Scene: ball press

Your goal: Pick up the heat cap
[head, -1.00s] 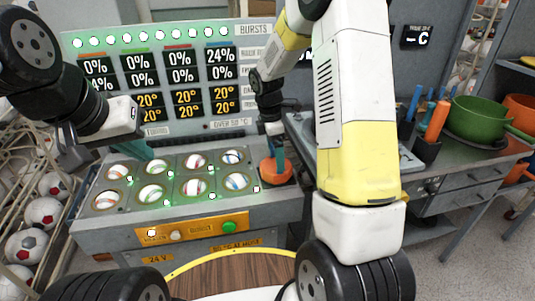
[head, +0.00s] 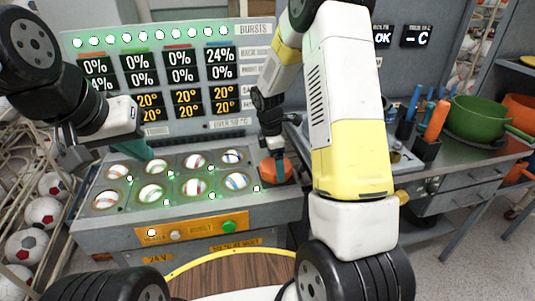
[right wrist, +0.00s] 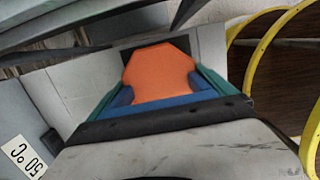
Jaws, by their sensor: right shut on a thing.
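The heat cap, an orange faceted piece (head: 268,169), is at the right end of the ball press top. My right gripper (head: 277,158) comes down on it from above. In the right wrist view the orange cap (right wrist: 160,72) fills the space between the teal fingers with blue pads, and the gripper is shut on it. Whether the cap still touches the surface below it cannot be told. My left gripper (head: 108,154) hangs over the left side of the press, its fingers apart and empty.
The press top (head: 173,211) holds several striped balls in round wells. A display panel (head: 150,70) stands behind it. A rack of footballs (head: 40,213) is at the left. A green pot (head: 475,120) and a tool holder (head: 425,149) stand on the right bench.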

